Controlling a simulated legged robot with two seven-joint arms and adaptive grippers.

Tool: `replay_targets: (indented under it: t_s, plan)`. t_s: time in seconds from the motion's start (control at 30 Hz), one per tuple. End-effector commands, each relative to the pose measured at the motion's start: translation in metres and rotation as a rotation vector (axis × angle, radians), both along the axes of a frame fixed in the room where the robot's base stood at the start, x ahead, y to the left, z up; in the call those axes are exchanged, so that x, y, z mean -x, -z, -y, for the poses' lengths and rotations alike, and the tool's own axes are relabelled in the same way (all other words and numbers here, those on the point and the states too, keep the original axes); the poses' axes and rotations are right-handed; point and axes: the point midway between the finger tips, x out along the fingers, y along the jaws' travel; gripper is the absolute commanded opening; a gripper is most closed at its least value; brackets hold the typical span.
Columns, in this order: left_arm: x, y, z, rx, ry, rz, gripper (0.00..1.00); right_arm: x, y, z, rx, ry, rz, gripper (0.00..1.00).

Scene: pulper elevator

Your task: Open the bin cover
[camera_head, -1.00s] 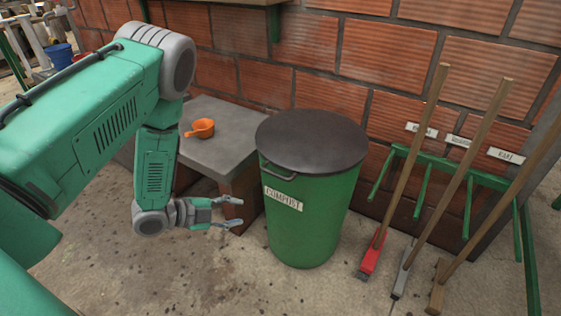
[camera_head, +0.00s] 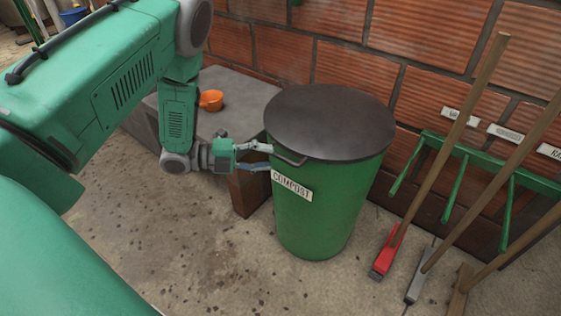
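The green compost bin (camera_head: 330,205) stands upright on the floor near the middle of the view, with a "COMPOST" label on its side. Its dark round cover (camera_head: 330,120) lies flat on top and is shut. A dark handle (camera_head: 289,155) sticks out at the left of the rim. My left gripper (camera_head: 270,157) is at the handle's left end, its fingers apart, one above the other. I cannot tell whether the fingers touch the handle. My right gripper is not in view.
A grey slab bench (camera_head: 232,88) with an orange scoop (camera_head: 211,100) stands left of the bin against the brick wall. Long-handled tools (camera_head: 450,150) lean on a green rack (camera_head: 455,185) at the right. The floor in front is clear.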

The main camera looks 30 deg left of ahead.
Motion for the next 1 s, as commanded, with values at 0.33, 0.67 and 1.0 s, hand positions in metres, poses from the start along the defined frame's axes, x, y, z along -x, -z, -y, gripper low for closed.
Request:
replay_targets:
  t_s: [0.33,0.67,1.0]
  plan:
    - [-0.025,0.006,0.030,0.000,-0.001,0.000,0.33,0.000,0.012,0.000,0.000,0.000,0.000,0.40]
    - [-0.026,0.005,0.031,0.000,-0.001,0.000,0.22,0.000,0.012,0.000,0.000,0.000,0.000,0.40]
    - [-0.025,0.004,0.031,-0.002,-0.001,-0.006,0.00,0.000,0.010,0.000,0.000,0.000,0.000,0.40]
